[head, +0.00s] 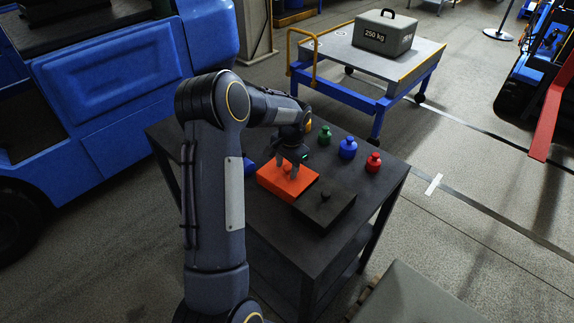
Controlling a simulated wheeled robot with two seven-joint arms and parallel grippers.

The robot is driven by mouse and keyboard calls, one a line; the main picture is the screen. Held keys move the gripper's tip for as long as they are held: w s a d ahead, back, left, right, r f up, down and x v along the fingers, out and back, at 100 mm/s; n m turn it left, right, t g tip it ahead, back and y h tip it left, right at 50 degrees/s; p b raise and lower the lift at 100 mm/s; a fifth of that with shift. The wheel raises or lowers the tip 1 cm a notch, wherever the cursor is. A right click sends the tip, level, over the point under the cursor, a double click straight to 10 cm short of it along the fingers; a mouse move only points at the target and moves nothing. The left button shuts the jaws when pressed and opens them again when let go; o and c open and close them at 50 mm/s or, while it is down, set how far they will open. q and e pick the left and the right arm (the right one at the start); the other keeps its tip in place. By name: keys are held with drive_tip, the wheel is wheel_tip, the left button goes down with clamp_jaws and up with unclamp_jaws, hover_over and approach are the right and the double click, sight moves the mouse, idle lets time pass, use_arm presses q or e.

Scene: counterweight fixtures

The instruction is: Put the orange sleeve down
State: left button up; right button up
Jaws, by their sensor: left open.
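The orange sleeve (272,182) is a flat, box-like piece on the dark table (262,216). It lies against a black block (322,211) with a small black knob on top. I cannot tell whether the sleeve is around part of that block or only beside it. My left gripper (287,168) points down over the sleeve's top, its two fingers apart on either side of a small red-orange knob there. The fingers are open; whether they touch the sleeve is unclear. My left arm hides the table's left part. My right gripper is not in view.
Green (325,136), blue (347,148) and red (373,163) knobbed weights stand along the table's far right edge. A blue object (248,166) is partly hidden by my arm. A cart (334,54) carrying a 250 kg weight (384,36) stands behind. A blue vehicle (105,80) is at left.

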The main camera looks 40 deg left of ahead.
sight(290, 169)
use_arm(q)
wheel_tip(290, 169, up, 12)
drive_tip(key=d+b, duration=0.1)
drive_tip(key=s+d+r+t+h, duration=0.1)
drive_tip(key=s+d+r+t, duration=0.1)
drive_tip(key=s+d+r, duration=0.5)
drive_tip(key=s+d+f+n+t+h, duration=0.1)
drive_tip(key=s+d+f+h, duration=0.1)
drive_tip(key=s+d, duration=0.4)
drive_tip(key=s+d+f+n+t+h, duration=0.2)
drive_tip(key=s+d, duration=0.5)
drive_tip(key=s, duration=0.7)
drive_tip(key=shift+s+d+f+t, duration=0.3)
drive_tip(key=shift+s+f, duration=0.05)
